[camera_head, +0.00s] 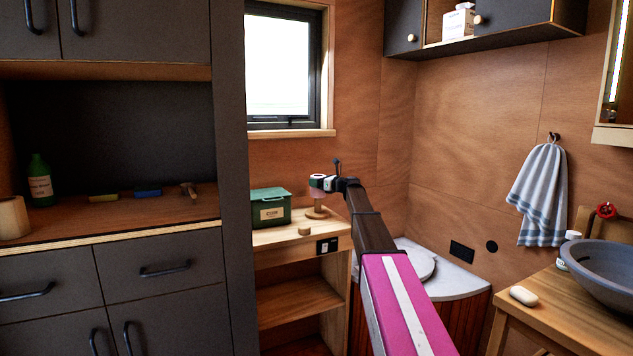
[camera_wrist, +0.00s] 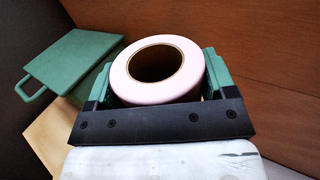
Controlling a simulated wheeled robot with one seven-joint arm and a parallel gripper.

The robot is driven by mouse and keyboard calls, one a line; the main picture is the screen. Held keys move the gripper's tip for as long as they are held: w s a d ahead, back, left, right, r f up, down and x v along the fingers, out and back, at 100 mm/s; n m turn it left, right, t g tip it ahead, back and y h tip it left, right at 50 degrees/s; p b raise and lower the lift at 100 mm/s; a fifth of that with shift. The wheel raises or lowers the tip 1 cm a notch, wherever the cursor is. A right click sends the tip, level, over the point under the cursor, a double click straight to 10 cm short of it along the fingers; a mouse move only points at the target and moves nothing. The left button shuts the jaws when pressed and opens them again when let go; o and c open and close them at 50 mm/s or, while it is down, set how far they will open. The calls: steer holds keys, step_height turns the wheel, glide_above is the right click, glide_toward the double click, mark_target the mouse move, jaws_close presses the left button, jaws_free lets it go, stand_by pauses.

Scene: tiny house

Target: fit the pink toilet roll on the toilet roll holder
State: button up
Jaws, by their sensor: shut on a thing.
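The pink toilet roll (camera_wrist: 158,94) is a pale pink ring with a brown core in the wrist view. My gripper (camera_wrist: 160,77) is shut on it, with a green finger on each side. Its hole looks dark, and I see no post inside it. In the head view my gripper (camera_head: 318,184) is above the wooden shelf, with the roll (camera_head: 318,177) small and partly hidden by a finger. The toilet roll holder (camera_head: 317,213) shows as a round wooden base on the shelf directly below. I cannot tell whether its post is inside the roll.
A green lidded box (camera_head: 270,208) stands on the shelf (camera_head: 275,238) left of the holder; it also shows in the wrist view (camera_wrist: 72,62). A small round wooden object (camera_head: 304,230) lies in front. Wooden walls stand behind, with a window (camera_head: 280,65) above.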

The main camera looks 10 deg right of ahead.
mark_target(318, 197)
steer(key=shift+f, duration=3.85)
steer(key=o, duration=0.9)
steer(key=shift+s+d, duration=0.1)
steer(key=v, duration=1)
steer(key=shift+s+d, duration=0.2)
